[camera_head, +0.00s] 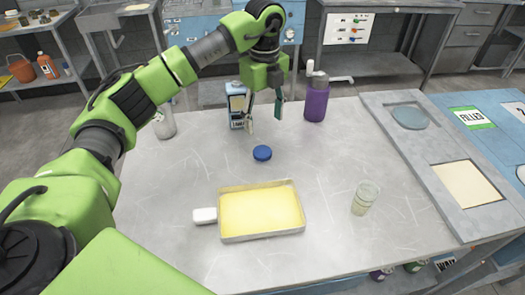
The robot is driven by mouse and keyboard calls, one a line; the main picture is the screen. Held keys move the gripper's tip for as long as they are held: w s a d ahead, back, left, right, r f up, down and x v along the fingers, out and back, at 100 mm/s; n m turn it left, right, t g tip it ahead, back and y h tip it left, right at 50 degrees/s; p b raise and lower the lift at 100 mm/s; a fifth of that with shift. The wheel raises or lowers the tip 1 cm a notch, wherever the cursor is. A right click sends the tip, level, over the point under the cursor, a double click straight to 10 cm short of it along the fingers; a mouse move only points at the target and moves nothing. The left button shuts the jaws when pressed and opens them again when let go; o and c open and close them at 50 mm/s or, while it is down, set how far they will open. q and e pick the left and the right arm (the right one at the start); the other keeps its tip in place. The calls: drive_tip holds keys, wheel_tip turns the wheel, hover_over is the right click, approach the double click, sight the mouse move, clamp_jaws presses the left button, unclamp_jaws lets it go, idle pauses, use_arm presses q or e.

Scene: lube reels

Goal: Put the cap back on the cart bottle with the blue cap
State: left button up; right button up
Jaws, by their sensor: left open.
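A small blue cap (262,153) lies on the grey metal cart top (320,165), left of its middle. My left gripper (264,117) hangs above and behind the cap, fingers pointing down and spread apart, with nothing seen between them. A pale, whitish bottle (165,124) stands at the left, partly hidden behind my left arm; its top is not clear. A purple bottle (316,103) with a light grey top stands upright to the right of the gripper. I cannot tell which bottle the blue cap fits. My right gripper is not in view.
A tray with yellow contents (221,238) and a white handle lies in front of the cap. A clear glass (364,199) stands at the right. A grey panel (448,150) borders the right side.

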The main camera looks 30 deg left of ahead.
use_arm(q)
hover_over(263, 152)
drive_tip(key=f, duration=0.4)
drive_tip(key=shift+w+f+p, duration=0.2)
drive_tip(key=shift+f+p, duration=0.1)
drive_tip(key=shift+p, duration=0.05)
drive_tip(key=shift+f, duration=0.45)
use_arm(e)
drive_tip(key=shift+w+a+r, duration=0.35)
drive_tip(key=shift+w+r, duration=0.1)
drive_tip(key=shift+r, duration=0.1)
use_arm(q)
drive_tip(key=shift+f, duration=0.2)
drive_tip(key=f+p, duration=0.2)
drive_tip(key=f, duration=0.1)
drive_tip(key=shift+s+a+f, duration=0.1)
drive_tip(key=shift+s+f, duration=0.1)
drive_tip(key=shift+f, duration=0.7)
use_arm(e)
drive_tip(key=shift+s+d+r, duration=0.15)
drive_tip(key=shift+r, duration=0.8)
use_arm(q)
drive_tip(key=shift+c, duration=0.4)
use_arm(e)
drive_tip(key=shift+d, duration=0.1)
